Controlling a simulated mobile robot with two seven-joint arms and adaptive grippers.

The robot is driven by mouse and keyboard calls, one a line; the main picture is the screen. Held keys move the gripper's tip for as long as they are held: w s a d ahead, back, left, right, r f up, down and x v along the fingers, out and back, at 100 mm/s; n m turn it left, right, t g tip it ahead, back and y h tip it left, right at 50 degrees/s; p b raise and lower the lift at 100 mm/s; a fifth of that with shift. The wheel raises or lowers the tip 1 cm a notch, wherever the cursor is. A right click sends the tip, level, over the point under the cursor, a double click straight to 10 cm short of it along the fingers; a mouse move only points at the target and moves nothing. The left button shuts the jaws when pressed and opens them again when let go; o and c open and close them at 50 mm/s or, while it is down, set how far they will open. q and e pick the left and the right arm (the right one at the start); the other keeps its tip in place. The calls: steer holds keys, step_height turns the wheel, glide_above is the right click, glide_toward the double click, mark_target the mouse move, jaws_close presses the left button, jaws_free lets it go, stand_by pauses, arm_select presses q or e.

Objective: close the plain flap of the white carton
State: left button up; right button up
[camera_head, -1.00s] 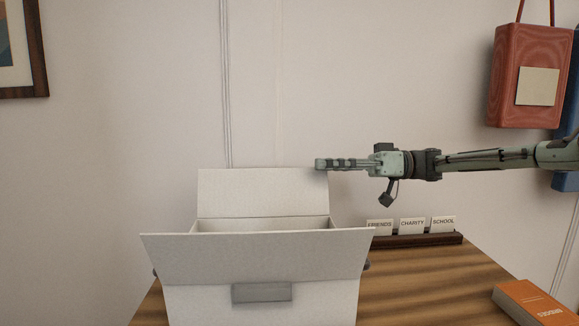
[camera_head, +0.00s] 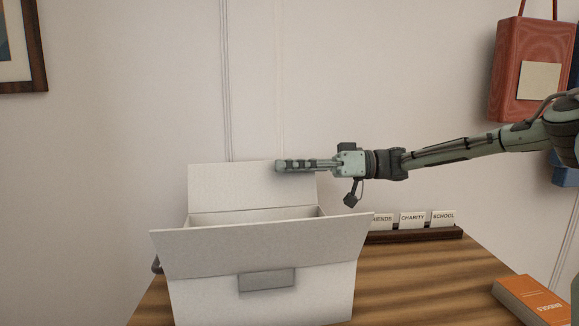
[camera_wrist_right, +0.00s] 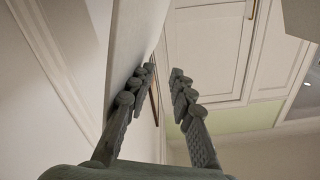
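The white carton (camera_head: 195,300) stands open on the wooden desk, its opening facing up. Its far plain flap (camera_head: 235,190) stands up near the wall. Its near flap (camera_head: 255,248) slants out toward me, with a grey tab (camera_head: 267,281) at its lower edge. My right gripper (camera_head: 282,166) reaches in from the right, its fingers overlapping the plain flap's top right corner in the head view. Whether they touch it I cannot tell. In the right wrist view its fingers (camera_wrist_right: 164,72) are apart with nothing clearly between them, beside a pale slab. My left gripper is not in view.
A dark card holder (camera_head: 425,235) with labelled cards stands right of the carton at the desk's back. An orange book (camera_head: 530,302) lies at the front right. A red bag (camera_head: 530,75) hangs on the wall. The desk between carton and book is clear.

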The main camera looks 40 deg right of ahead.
jaws_close()
steer(key=shift+c, duration=2.2)
jaws_free()
steer(key=o, duration=0.4)
steer(key=shift+o, duration=0.2)
